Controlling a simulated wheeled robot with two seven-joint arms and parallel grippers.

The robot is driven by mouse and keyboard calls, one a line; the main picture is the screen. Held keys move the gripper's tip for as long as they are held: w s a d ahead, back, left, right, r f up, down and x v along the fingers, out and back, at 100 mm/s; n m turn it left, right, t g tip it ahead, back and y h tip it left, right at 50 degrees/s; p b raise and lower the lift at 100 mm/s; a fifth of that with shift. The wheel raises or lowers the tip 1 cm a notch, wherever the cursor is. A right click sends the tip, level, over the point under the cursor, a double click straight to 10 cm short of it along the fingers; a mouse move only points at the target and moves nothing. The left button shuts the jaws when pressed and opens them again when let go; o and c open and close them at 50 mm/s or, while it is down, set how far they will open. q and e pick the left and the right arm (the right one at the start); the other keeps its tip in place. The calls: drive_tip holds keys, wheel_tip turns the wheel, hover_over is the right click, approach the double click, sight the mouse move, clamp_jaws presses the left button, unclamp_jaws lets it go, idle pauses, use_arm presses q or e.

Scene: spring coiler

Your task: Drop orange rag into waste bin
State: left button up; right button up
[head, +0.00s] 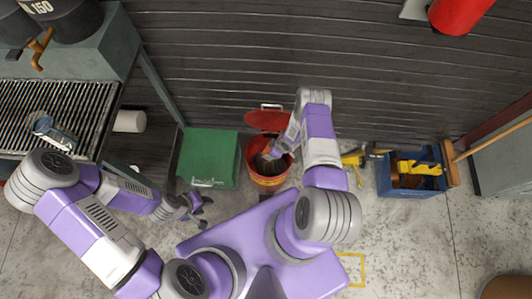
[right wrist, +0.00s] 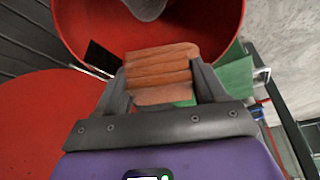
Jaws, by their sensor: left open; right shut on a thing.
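The orange rag (right wrist: 160,70) is folded in layers between the fingers of my right gripper (right wrist: 165,85) in the right wrist view. My right gripper also shows in the head view (head: 273,152), over the opening of the red waste bin (head: 268,182). The bin's red inner wall (right wrist: 100,30) surrounds the rag in the right wrist view, and a grey shape shows inside. Its red lid (head: 267,120) is swung open toward the wall. The rag's exact depth in the bin is hard to tell. My left gripper (head: 200,208) is open and empty above the floor, left of the bin.
A green box (head: 209,157) stands close left of the bin. A blue crate (head: 411,180) with yellow items stands to the right, with a yellow tool (head: 354,160) beside it. A grated bench (head: 60,110) is at the left. The dark slatted wall is behind.

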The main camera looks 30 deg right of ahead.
drive_tip(key=shift+s+f+b, duration=0.2)
drive_tip(key=shift+f+b, duration=0.3)
drive_tip(key=shift+f, duration=0.2)
wheel_tip(320, 180, down, 4)
drive_tip(key=b, duration=0.3)
drive_tip(key=shift+f, duration=0.2)
drive_tip(key=o, duration=1)
drive_tip(key=p+v, duration=0.3)
drive_tip(key=v, duration=0.4)
drive_tip(key=shift+s+d+r, duration=0.1)
drive_tip(key=shift+s+r, duration=0.05)
drive_tip(key=shift+r, duration=0.15)
